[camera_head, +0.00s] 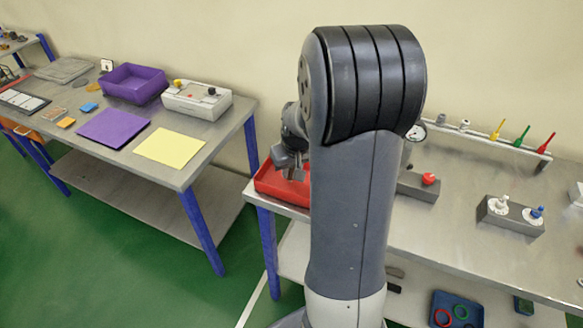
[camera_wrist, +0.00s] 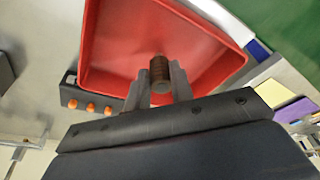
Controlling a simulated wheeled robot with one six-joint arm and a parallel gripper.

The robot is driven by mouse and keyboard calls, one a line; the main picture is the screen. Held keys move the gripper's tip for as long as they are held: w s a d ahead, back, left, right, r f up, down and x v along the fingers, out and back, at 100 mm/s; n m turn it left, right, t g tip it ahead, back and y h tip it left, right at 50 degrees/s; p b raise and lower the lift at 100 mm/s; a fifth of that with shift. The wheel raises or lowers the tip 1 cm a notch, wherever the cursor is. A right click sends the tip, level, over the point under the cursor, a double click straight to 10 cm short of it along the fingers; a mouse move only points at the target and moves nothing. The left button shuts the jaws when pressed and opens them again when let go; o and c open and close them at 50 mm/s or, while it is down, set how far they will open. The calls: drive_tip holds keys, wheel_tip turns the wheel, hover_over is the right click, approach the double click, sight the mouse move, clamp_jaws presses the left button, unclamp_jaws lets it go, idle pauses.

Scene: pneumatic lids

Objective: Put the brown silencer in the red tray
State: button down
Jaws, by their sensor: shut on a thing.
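The brown silencer (camera_wrist: 160,73) is a small ribbed cylinder held between my gripper's fingers (camera_wrist: 158,86) in the wrist view. My gripper is shut on it. The red tray (camera_wrist: 213,30) lies behind and below the silencer in the wrist view, and its inside looks empty where I can see it. In the head view my gripper (camera_head: 291,174) is over the red tray (camera_head: 272,188), which is partly hidden by my arm. The silencer cannot be made out in the head view. How high it is above the tray floor is hard to tell.
A grey block with orange knobs (camera_wrist: 91,106) stands beside the tray. A grey block with a red knob (camera_head: 418,184) is right of my arm. The left table holds a purple bin (camera_head: 136,84), a purple sheet (camera_head: 113,127) and a yellow sheet (camera_head: 170,147).

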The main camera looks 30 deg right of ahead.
drive_tip(key=shift+f, duration=0.1)
drive_tip(key=c, duration=1.2)
unclamp_jaws()
drive_tip(key=shift+c, duration=0.2)
drive_tip(key=shift+r, duration=0.2)
drive_tip(key=v, duration=1.2)
